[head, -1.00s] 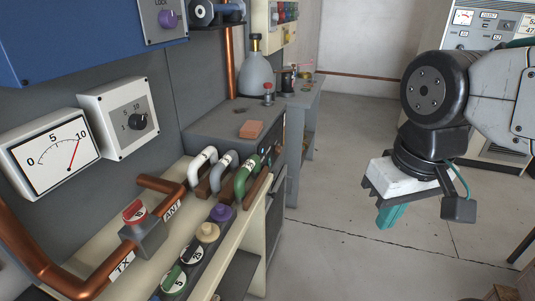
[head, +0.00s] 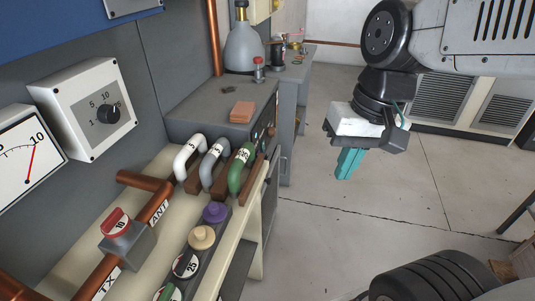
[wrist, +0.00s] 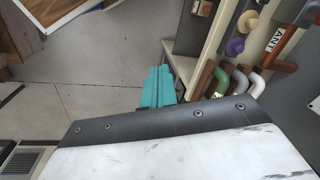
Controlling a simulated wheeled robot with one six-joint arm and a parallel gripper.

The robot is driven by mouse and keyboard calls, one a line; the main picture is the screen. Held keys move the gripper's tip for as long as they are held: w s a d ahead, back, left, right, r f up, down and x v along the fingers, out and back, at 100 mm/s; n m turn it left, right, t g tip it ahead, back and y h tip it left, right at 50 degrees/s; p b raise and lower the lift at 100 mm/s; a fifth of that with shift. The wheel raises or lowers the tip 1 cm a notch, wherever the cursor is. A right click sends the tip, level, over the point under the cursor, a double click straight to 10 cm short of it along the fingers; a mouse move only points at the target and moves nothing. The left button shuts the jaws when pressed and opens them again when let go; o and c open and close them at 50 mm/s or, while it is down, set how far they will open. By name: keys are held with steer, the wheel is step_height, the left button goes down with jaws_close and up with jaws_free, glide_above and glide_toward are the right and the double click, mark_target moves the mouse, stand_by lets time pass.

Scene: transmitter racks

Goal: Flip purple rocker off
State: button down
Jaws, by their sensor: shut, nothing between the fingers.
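My gripper (head: 347,166) has teal fingers that are closed together and hold nothing. It hangs over open floor, to the right of the console and apart from it. In the wrist view the closed fingers (wrist: 157,86) point toward the floor beside the bench. I see no switch that I can tell is a purple rocker. The purple thing in view is a round knob (head: 214,212) on the grey strip along the console's front, also in the wrist view (wrist: 235,46). A cream panel (head: 262,10) at the top is mostly cut off, so its controls are hidden.
White, grey and green (head: 241,168) curved handles stand behind the purple knob. A cream knob (head: 201,237) and a red-topped valve (head: 117,222) are nearer.

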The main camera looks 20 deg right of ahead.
steer(key=w+a+f+m+y, duration=0.1)
steer(key=w+f+m+y, duration=0.3)
steer(key=w, duration=0.5)
steer(key=w+f+m+y, duration=0.2)
steer(key=w+m, duration=0.4)
steer(key=w, duration=0.2)
steer(key=w+d+f+m+t, duration=0.2)
steer(key=w+d+f+m, duration=0.2)
steer(key=w+f+m, duration=0.2)
steer(key=w+d+f+m+t+y, duration=0.1)
steer(key=w+d+f+m+t, duration=0.2)
steer(key=w+d+f+m, duration=0.2)
steer(key=w+f+m, duration=0.1)
steer(key=w+f, duration=0.2)
steer(key=f, duration=0.1)
steer(key=shift+w+d+f+m, duration=0.15)
steer(key=shift+w+d+m, duration=0.15)
steer(key=shift+m, duration=0.1)
steer(key=w+a+r+x, duration=0.1)
steer(key=r+x, duration=0.1)
steer(key=x, duration=1)
steer(key=shift+w+a, duration=0.15)
steer(key=shift+a, duration=0.4)
